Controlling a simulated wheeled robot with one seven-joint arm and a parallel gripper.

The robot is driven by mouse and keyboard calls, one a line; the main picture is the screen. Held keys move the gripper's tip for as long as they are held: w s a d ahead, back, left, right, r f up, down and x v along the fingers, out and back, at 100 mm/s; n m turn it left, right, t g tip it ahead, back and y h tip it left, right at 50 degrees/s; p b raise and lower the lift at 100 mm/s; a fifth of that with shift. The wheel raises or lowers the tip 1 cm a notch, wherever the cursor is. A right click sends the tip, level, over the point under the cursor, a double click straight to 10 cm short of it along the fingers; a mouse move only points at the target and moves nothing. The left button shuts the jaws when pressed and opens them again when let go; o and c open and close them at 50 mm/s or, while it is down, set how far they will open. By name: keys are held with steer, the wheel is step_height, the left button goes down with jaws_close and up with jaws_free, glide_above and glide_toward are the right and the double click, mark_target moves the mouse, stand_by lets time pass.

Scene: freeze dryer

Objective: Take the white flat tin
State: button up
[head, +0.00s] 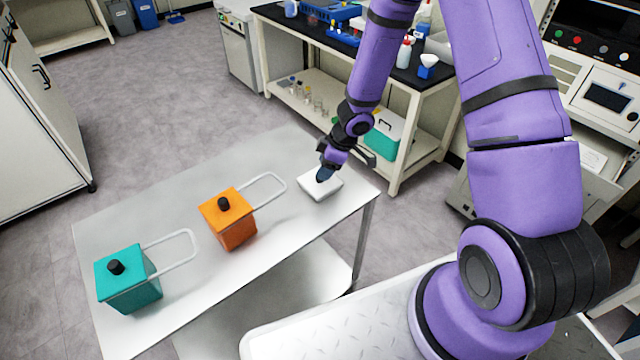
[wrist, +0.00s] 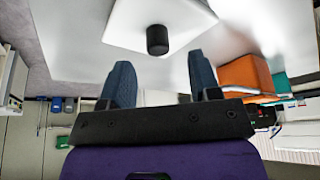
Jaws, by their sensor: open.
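The white flat tin (head: 313,189) lies on the far right end of the steel table, partly hidden behind my gripper in the head view. My gripper (head: 325,172) is over it, reaching down from the upper right. In the wrist view, the tin's white top (wrist: 120,22) and its black round knob (wrist: 157,40) show just beyond the fingertips. My gripper (wrist: 159,64) is open there, its two blue fingers apart, with the knob lined up between them. I see nothing held. Whether a finger touches the tin cannot be told.
An orange box (head: 235,233) with a black knob and a wire handle stands on the steel table (head: 180,272). A teal box (head: 140,293) of the same kind stands further left. A black-topped bench (head: 300,30) with lab ware is behind. The table between the boxes is bare.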

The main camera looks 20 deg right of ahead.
mark_target(320, 181)
steer(key=shift+x, duration=1.8)
steer(key=shift+d, duration=0.1)
steer(key=c, duration=1.1)
steer(key=shift+w, duration=0.1)
jaws_close()
steer(key=shift+r, duration=0.1)
